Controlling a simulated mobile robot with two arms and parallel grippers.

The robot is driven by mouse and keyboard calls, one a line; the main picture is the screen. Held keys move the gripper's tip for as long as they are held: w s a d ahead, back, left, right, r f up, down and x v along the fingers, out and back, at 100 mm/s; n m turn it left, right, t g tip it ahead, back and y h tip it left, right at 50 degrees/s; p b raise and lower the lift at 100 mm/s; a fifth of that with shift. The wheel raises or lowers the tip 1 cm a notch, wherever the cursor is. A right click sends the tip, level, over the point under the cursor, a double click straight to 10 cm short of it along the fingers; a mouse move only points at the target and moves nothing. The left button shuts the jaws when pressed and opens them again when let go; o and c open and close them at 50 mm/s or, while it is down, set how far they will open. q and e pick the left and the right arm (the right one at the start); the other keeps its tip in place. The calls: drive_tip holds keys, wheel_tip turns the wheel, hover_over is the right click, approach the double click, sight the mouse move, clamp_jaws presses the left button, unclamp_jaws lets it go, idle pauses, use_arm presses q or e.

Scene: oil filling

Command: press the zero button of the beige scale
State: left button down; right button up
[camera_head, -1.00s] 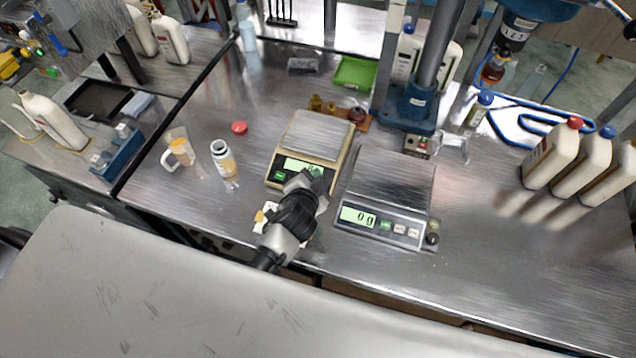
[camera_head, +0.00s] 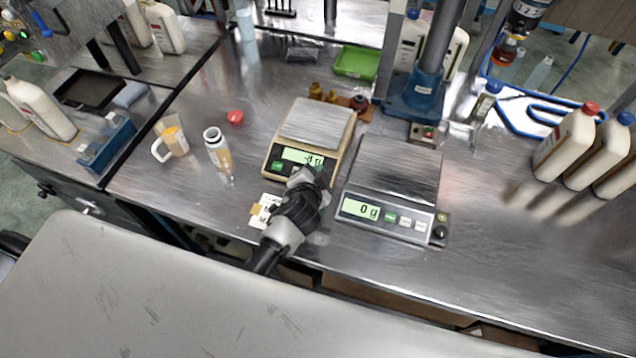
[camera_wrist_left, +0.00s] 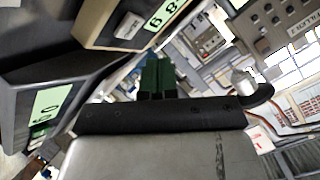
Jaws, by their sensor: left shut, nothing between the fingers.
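The beige scale (camera_head: 270,158) stands on the steel table, its plate (camera_head: 313,124) empty. Its lit green display (camera_head: 300,157) seems to show a small negative number in grams. A green button (camera_head: 277,166) sits at the panel's left; the panel's right part is hidden behind my left gripper (camera_head: 313,171). That gripper is shut and empty at the front right of the scale. In the left wrist view its fingers (camera_wrist_left: 158,77) appear below the inverted beige scale (camera_wrist_left: 92,30), which shows a pale button (camera_wrist_left: 128,25). I cannot tell whether they touch. My right gripper is not in view.
A grey scale (camera_head: 395,170) reading 0 g stands close on the right. A pale label (camera_head: 263,210) lies at the table's front. An open bottle (camera_head: 217,150), a mug (camera_head: 172,138) and a red cap (camera_head: 235,117) are on the left. A metal stand (camera_head: 425,85) rises behind.

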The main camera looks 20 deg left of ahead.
use_arm(q)
drive_tip(key=shift+w+f+b, duration=0.2)
drive_tip(key=shift+f+b, duration=0.05)
drive_tip(key=shift+f, duration=0.2)
drive_tip(key=shift+w+f+b, duration=0.2)
drive_tip(key=shift+f, duration=0.25)
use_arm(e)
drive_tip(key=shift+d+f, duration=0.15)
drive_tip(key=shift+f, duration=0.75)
use_arm(q)
drive_tip(key=shift+f, duration=0.15)
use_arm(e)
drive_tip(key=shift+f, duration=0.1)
use_arm(q)
drive_tip(key=shift+w+f+b, duration=0.1)
drive_tip(key=shift+f+b, duration=0.15)
drive_tip(key=shift+b, duration=0.1)
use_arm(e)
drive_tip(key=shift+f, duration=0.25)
use_arm(q)
drive_tip(key=shift+w+f+b, duration=0.1)
drive_tip(key=shift+f+b, duration=0.3)
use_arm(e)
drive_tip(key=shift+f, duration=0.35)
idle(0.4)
use_arm(q)
drive_tip(key=shift+s+r+p, duration=0.25)
drive_tip(key=shift+r+p, duration=0.55)
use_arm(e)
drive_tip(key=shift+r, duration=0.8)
